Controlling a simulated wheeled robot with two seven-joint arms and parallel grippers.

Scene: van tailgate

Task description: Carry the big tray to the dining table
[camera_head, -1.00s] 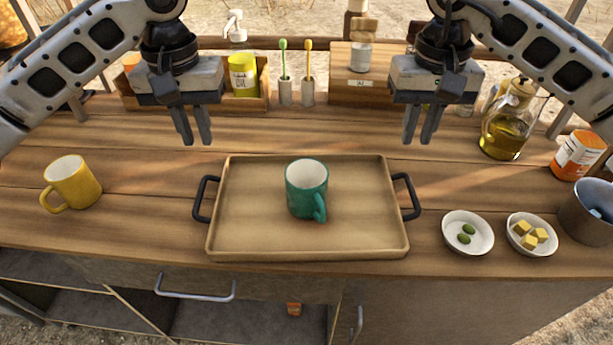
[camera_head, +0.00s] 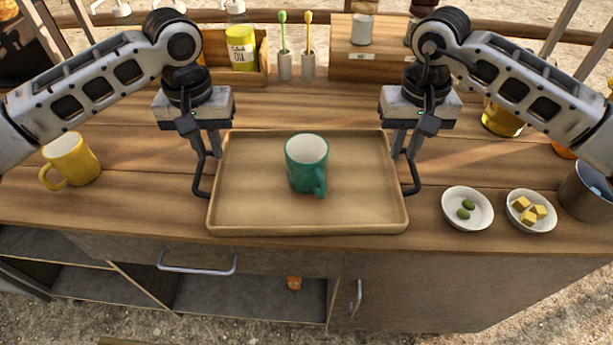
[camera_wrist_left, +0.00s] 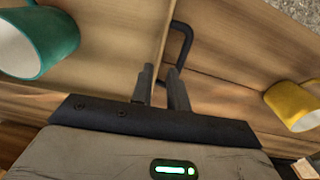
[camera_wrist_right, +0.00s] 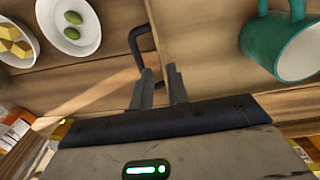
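The big tray (camera_head: 245,212) is a light wooden rectangle with a dark handle at each short side. It lies flat on the wooden counter. A green mug (camera_head: 306,164) stands upright on it. My left gripper (camera_head: 208,152) is at the far end of the tray's left handle (camera_head: 199,187); the left wrist view (camera_wrist_left: 162,76) shows its fingers apart beside that handle. My right gripper (camera_head: 406,152) is at the far end of the right handle (camera_head: 413,184); the right wrist view (camera_wrist_right: 160,78) shows its fingers apart, near the bar. The dining table is not in view.
A yellow mug (camera_head: 70,160) stands left of the tray. White bowls with olives (camera_head: 467,207) and cubes (camera_head: 531,210), and a metal pot (camera_head: 587,190), are at the right. Toothbrush holders (camera_head: 307,66) and wooden boxes line the back. Drawer handles face the front.

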